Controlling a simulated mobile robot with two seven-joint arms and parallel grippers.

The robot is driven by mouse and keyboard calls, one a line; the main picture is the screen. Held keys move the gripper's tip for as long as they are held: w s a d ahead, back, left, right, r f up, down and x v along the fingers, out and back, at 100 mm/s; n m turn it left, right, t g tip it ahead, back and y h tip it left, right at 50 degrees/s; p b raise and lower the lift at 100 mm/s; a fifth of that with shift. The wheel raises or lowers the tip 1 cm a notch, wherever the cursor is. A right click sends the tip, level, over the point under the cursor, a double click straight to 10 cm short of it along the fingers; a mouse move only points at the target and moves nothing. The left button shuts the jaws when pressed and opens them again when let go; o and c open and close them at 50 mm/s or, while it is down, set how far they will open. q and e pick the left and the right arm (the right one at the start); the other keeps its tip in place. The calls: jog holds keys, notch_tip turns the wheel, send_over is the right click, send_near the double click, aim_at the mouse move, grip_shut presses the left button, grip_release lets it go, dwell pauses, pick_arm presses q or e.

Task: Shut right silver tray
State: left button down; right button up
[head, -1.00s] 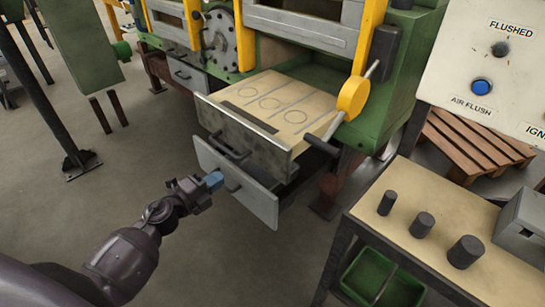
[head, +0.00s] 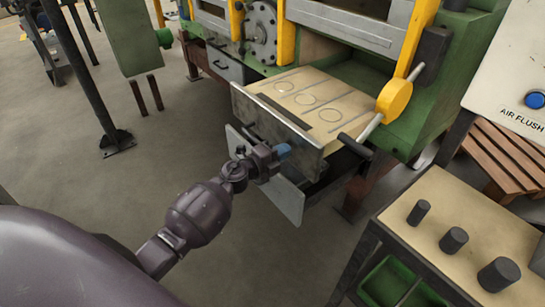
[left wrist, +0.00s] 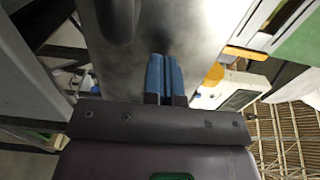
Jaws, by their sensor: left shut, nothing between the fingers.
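The right silver tray (head: 291,202) is pulled out below the beige-topped drawer. My left arm covers the middle of its front, and its handle is hidden. My left gripper (head: 284,151) has blue fingertips pressed together with nothing between them. In the head view it overlaps the lower part of the upper drawer's front. In the left wrist view, the closed fingers (left wrist: 165,78) point at a grey metal panel (left wrist: 190,30) with a dark handle at upper left. I cannot tell whether they touch it. My right gripper is not in view.
The beige-topped drawer (head: 312,98) is pulled out above the tray. A second silver tray (head: 224,64) is at the left under the green furnace. A bench (head: 456,208) with dark cylinders stands at right.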

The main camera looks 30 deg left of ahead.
pick_arm(q)
jog(key=shift+w+d, duration=0.15)
jog(key=shift+w, duration=0.3)
